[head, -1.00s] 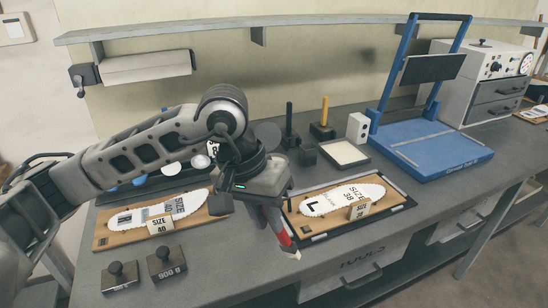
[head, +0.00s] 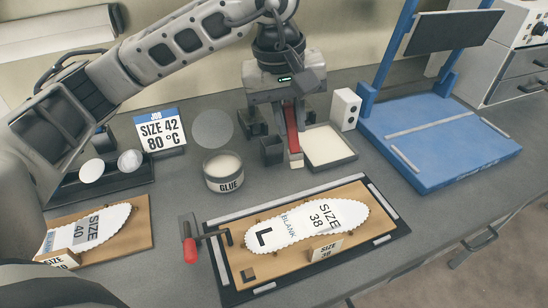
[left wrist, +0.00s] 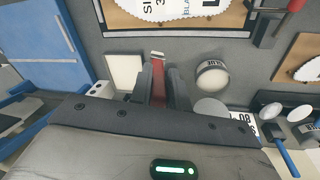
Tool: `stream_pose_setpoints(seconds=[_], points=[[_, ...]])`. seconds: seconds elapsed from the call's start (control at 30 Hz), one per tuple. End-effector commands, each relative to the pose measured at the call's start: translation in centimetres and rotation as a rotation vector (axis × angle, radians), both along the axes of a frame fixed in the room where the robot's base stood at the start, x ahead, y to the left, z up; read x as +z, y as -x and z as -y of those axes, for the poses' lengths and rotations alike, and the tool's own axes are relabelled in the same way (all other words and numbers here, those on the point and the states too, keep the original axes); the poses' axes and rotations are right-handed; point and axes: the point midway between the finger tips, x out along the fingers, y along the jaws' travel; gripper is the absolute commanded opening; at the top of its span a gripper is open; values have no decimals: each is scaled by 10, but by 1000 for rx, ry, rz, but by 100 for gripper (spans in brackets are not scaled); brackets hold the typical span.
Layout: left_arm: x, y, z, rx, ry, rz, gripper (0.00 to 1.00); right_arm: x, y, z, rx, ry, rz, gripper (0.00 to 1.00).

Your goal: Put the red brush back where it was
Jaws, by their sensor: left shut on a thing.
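My left gripper (head: 292,118) is shut on the red brush (head: 292,128) and holds it upright, pale tip (head: 297,160) down. In the left wrist view the red brush (left wrist: 158,88) shows between the two dark fingers (left wrist: 158,82). Whether the tip touches the bench or a holder, I cannot tell. My right gripper is not in view.
The glue pot (head: 224,178) stands to the left, the white pad tray (head: 345,163) and blue stand (head: 440,145) to the right. In front lie the size 38 board (head: 352,240) and a red-handled clamp (head: 190,250).

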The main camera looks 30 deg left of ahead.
Motion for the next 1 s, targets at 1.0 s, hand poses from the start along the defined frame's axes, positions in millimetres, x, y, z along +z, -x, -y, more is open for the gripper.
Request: stream_pose_setpoints(seconds=[1.0], points=[[137,-58,9,1450,143,-239,0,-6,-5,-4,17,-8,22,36]])
